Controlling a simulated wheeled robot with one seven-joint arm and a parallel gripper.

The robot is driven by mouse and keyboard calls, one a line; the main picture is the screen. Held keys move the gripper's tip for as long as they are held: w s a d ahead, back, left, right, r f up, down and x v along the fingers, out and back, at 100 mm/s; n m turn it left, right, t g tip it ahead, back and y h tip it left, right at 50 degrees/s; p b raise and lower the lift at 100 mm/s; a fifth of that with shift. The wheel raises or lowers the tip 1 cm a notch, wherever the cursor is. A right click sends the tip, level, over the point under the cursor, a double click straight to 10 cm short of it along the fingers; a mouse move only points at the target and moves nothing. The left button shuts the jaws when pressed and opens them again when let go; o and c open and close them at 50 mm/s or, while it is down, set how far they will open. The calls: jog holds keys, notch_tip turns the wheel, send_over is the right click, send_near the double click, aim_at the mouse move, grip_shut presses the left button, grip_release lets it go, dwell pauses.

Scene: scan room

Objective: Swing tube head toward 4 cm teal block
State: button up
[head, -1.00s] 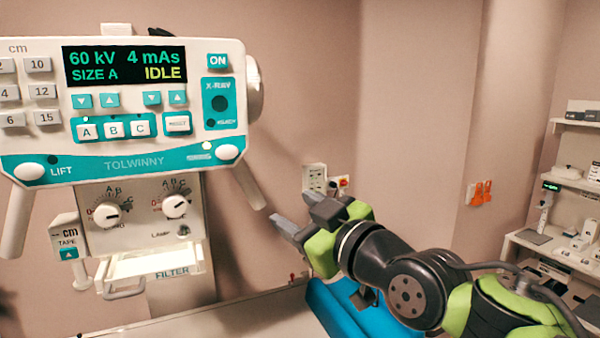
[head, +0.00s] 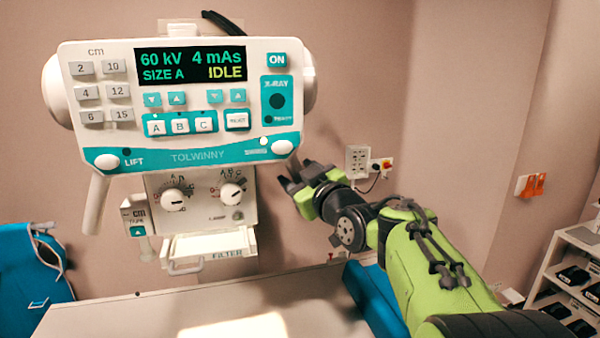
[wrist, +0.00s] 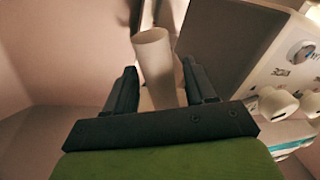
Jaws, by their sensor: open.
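The white and teal tube head (head: 185,157) fills the upper left of the head view, its display reading IDLE. Its left handle (head: 97,205) hangs down in plain sight. Its right handle is mostly hidden behind my gripper (head: 288,182) in the head view. In the wrist view, a white handle (wrist: 154,62) lies between the fingers of my gripper (wrist: 160,82). The fingers are open, with gaps visible beside the handle. I cannot make out a teal block in either view.
A pale table (head: 110,318) lies below the tube head, with a blue padded item (head: 375,300) at its right end. A blue garment (head: 30,265) hangs at left. A wall socket plate (head: 357,160) is behind my arm. Shelves (head: 570,275) stand at right.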

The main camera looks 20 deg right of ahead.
jog(key=shift+s, duration=0.1)
grip_shut()
jog(key=shift+a+f+b, duration=0.3)
jog(key=shift+f+b, duration=0.15)
jog(key=shift+b, duration=0.05)
jog(key=a+f+m+b, duration=0.4)
jog(key=a+f+b, duration=0.1)
jog(key=a+b, duration=0.2)
jog(key=shift+t+b, duration=0.35)
jog(key=shift+t, duration=0.05)
jog(key=shift+c, duration=1.5)
grip_release()
jog(key=o, duration=0.3)
jog(key=shift+a, duration=0.1)
